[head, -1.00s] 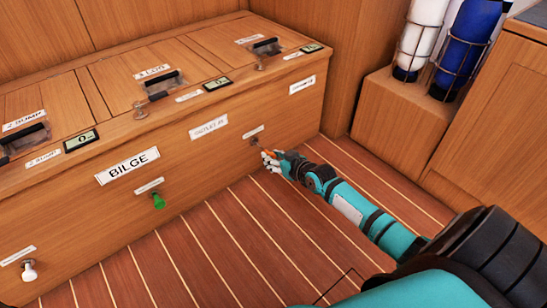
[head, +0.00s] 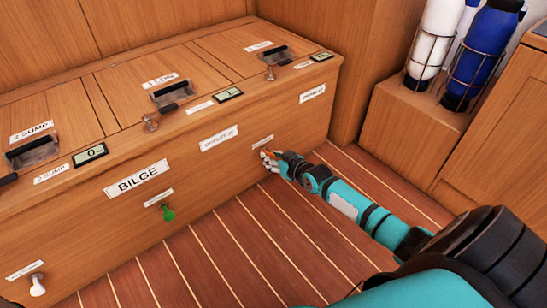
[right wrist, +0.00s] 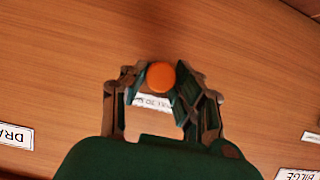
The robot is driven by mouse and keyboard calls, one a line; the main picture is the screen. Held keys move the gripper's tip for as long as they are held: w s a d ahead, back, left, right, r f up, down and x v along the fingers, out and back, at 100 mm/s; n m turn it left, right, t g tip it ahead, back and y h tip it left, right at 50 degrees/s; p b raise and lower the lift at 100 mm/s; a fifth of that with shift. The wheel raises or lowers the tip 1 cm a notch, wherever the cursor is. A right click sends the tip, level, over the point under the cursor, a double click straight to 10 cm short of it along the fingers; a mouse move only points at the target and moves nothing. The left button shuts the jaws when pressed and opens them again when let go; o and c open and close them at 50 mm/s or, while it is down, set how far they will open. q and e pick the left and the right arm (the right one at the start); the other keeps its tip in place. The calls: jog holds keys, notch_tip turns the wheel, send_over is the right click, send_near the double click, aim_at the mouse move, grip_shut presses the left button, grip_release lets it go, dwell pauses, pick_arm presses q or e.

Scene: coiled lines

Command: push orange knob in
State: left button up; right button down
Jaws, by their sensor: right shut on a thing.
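The orange knob (right wrist: 161,75) shows as a round disc between the fingers of my right gripper (right wrist: 160,90) in the right wrist view. The fingers are shut on it from both sides. In the head view my right gripper (head: 267,159) is close against the wooden front panel, below a small white label (head: 263,141). Only a bit of orange shows there; the fingers hide the rest of the knob and its stem. My left gripper is not in view.
The bilge box front (head: 120,228) also carries a green knob (head: 168,213) and a white knob (head: 37,285). Latches and small displays (head: 229,94) line its top. Caged bottles (head: 475,62) stand at the back right. The striped floor (head: 230,250) is clear.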

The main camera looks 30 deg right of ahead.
jog(key=shift+w+r, duration=0.1)
jog(key=c, duration=1)
grip_release()
jog(key=a+v, duration=0.1)
jog(key=v, duration=1)
jog(key=shift+s+d, duration=0.45)
